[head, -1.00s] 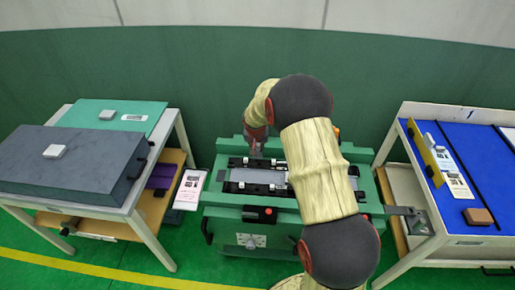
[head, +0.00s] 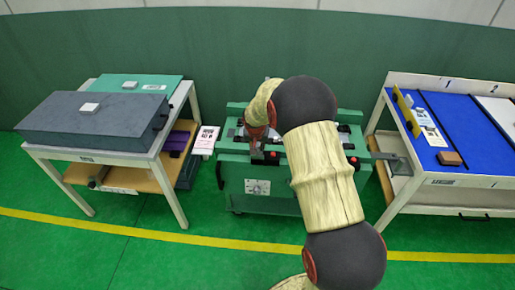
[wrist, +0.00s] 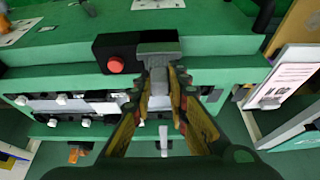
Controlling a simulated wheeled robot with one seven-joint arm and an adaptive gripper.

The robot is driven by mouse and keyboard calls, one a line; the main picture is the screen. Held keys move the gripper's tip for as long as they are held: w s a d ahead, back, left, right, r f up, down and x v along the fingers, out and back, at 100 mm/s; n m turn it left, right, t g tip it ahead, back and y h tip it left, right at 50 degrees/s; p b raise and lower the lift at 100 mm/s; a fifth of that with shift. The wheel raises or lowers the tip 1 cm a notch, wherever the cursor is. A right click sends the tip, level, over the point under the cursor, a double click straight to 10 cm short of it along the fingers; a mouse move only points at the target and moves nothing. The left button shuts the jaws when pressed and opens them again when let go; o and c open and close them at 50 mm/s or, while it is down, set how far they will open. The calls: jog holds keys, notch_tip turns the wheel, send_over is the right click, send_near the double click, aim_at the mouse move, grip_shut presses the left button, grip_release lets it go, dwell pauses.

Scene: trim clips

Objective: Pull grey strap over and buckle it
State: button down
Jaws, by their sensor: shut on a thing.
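My gripper (head: 257,150) is at the near edge of the green bench fixture (head: 285,196), close beside a black box with a red button (head: 273,156). In the wrist view my gripper (wrist: 162,88) has its yellow-lined fingers closed together on a grey strap (wrist: 160,75). The black box (wrist: 115,66) stands just beyond the fingertips, with a grey piece over its top. I cannot tell if the strap touches the box or is fastened to it. My arm and fingers hide much of the strap's run.
A left table holds a dark grey block (head: 98,122) and a teal panel (head: 150,86). A right table has a blue top (head: 470,125) with a brown block (head: 449,158). White clips (wrist: 62,99) line the fixture. Green floor in front is clear.

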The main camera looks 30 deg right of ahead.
jog(key=shift+s+a+f, duration=0.25)
jog(key=shift+s+f, duration=0.05)
jog(key=shift+s, duration=0.1)
jog(key=c, duration=2.1)
grip_release()
jog(key=shift+c, duration=0.2)
jog(key=shift+o, duration=0.7)
jog(key=shift+a+r, duration=0.1)
jog(key=shift+r, duration=0.1)
jog(key=shift+o, duration=1.4)
jog(key=shift+w, duration=0.1)
jog(key=shift+r, duration=0.15)
jog(key=shift+r, duration=0.25)
jog(key=v, duration=1.1)
